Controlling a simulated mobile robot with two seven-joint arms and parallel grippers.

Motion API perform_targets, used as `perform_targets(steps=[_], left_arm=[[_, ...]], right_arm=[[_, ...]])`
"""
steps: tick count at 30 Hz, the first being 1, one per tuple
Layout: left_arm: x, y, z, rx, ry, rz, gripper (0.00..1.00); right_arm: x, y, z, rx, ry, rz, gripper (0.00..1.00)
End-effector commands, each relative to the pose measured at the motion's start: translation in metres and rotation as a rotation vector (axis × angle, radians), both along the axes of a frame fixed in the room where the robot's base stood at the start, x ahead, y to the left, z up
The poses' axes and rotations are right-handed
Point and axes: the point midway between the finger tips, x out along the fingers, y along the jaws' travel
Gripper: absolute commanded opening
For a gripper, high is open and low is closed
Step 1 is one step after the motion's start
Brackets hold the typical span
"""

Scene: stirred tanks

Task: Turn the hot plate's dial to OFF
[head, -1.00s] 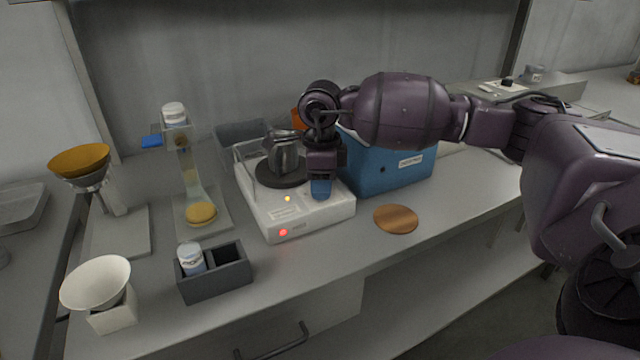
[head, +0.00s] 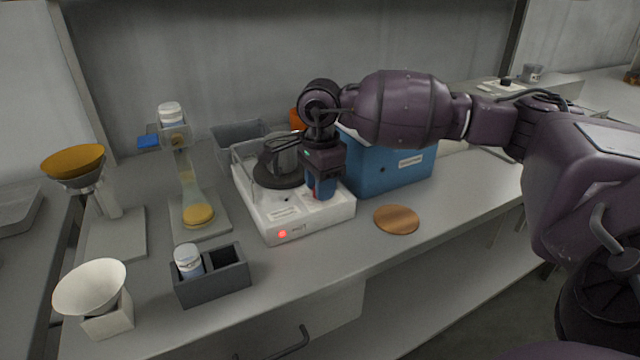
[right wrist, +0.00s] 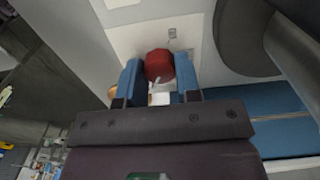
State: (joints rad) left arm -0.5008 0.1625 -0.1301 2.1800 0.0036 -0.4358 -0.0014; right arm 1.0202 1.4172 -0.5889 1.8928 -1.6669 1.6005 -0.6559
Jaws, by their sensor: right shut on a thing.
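The hot plate (head: 285,222) is a white box on the bench with a dark round top (head: 270,178). A dark vessel stands on that top. A red light (head: 282,234) glows on its front. The red dial (right wrist: 158,64) shows in the right wrist view between the blue fingers of my right gripper (right wrist: 159,84), which is shut on it. In the head view the right gripper (head: 321,190) points down at the hot plate's right part and mostly hides the dial. I cannot read the dial's setting. My left gripper is not in view.
A blue box (head: 395,168) stands close behind and right of the gripper. A wooden disc (head: 397,219) lies at the right front. A grey two-slot holder (head: 213,284) with a jar is at the left front. A stand (head: 200,216) with a glass vessel is left of the hot plate.

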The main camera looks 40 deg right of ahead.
Motion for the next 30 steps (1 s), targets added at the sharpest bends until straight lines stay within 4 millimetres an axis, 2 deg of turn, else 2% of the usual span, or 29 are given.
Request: perform_targets(steps=[8, 9, 14, 23, 26, 30], left_arm=[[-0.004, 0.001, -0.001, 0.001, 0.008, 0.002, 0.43], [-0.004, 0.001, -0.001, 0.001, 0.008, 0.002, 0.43], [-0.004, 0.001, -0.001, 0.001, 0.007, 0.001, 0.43], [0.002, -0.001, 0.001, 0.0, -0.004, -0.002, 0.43], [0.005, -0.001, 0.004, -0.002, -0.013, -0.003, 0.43], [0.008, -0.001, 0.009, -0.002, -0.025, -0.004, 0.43]], right_arm=[[0.0, 0.0, 0.001, 0.0, -0.002, 0.002, 0.08], [0.0, 0.0, 0.001, 0.0, -0.002, 0.002, 0.34], [0.0, 0.0, 0.001, 0.0, -0.001, 0.001, 0.57], [0.0, 0.0, 0.003, 0.0, -0.001, 0.0, 0.57], [0.0, 0.0, 0.011, -0.001, -0.003, 0.0, 0.57], [0.0, 0.0, 0.034, 0.0, -0.008, 0.0, 0.57]])
